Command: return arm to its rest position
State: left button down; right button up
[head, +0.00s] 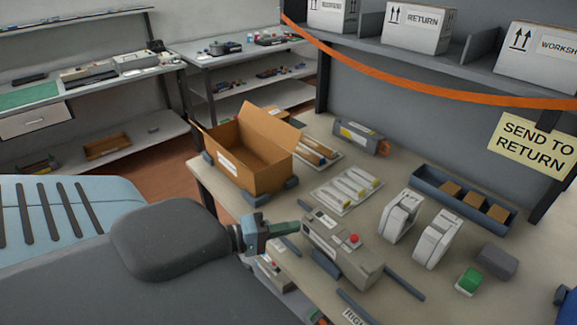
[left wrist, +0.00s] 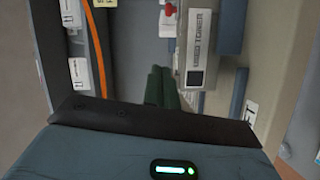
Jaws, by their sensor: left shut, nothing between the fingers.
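My left gripper (head: 288,228) comes in from the left in the head view, over the near left edge of the table (head: 222,196). Its green fingers are together with nothing between them. They point toward a grey box-shaped unit with a red button (head: 342,250) and appear close to its left end; I cannot tell whether they touch it. In the left wrist view the closed fingers (left wrist: 160,88) show beside the same unit (left wrist: 197,50), which bears a "USED TONER" label. I make out no right gripper.
An open cardboard box (head: 247,165) stands at the table's back left. A tray of white packs (head: 347,190), two white upright units (head: 402,215) and a blue bin (head: 425,185) stand beyond the grey unit. An orange strap (head: 400,79) crosses the shelf behind.

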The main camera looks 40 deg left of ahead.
pick_arm(q)
jog(key=shift+f, duration=0.1)
jog(key=s+d+f+m+g+y, duration=0.3)
jog(key=s+d+f+m, duration=0.3)
jog(key=s+f, duration=0.4)
jog(key=s+d+f+m+g+y, duration=0.2)
jog(key=s+d+f+m, duration=0.4)
jog(key=f, duration=0.8)
jog(key=s+d+g, duration=0.1)
jog(key=s+d, duration=0.1)
jog(key=s, duration=0.2)
jog(key=shift+s+d+g+y+p, duration=0.15)
jog(key=shift+s+g+y+p, duration=0.15)
jog(key=shift+g+y, duration=0.1)
jog(key=shift+w+d, duration=0.1)
